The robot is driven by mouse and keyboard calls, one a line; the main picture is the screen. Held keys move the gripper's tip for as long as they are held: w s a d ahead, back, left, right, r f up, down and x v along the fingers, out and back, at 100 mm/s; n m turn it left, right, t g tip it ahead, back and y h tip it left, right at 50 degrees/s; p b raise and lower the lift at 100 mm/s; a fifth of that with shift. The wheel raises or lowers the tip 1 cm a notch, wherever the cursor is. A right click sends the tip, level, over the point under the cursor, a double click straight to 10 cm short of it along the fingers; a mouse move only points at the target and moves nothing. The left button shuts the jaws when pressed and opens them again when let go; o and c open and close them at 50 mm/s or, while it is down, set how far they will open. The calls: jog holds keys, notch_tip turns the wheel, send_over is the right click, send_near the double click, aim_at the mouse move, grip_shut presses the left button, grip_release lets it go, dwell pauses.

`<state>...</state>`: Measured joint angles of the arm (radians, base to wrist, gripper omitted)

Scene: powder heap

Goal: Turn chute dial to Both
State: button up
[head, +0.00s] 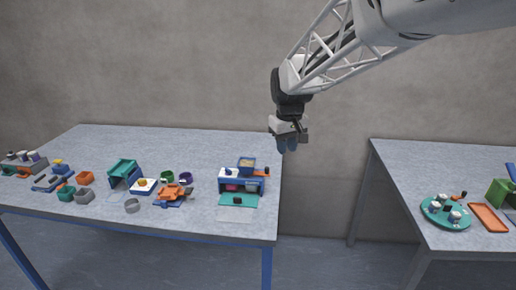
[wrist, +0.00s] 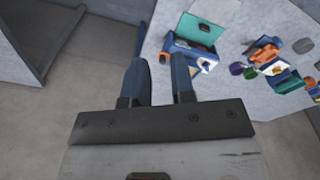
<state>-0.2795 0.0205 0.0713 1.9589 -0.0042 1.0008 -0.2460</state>
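A small blue and white station (head: 241,183) stands near the right end of the left table. It has a blue-edged box on top, an orange part (head: 258,172) at its right, and a teal piece at its front. Its dial and any label are too small to make out for certain. The station also shows at the top of the wrist view (wrist: 192,55). My gripper (head: 287,144) hangs in the air above and to the right of the station, past the table's right edge. Its two blue fingers (wrist: 160,65) are apart with nothing between them.
The left table (head: 150,222) also holds several small coloured stands, cups and boxes left of the station. A gap of floor separates it from the right table (head: 410,170), which bears a round green tray (head: 430,216) and an orange tray (head: 488,217).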

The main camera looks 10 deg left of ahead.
jog(key=w+a+f+n, duration=0.2)
jog(key=w+a+f, duration=0.3)
jog(key=w+a, duration=0.45)
jog(key=n+g, duration=0.1)
jog(key=n, duration=0.1)
send_over(228, 170)
notch_tip(228, 170, down, 7)
jog(key=shift+d+r, duration=0.1)
jog(key=shift+w, duration=0.15)
jog(key=shift+f, duration=0.2)
jog(key=shift+f, duration=3.85)
jog(key=shift+c, duration=0.4)
grip_shut()
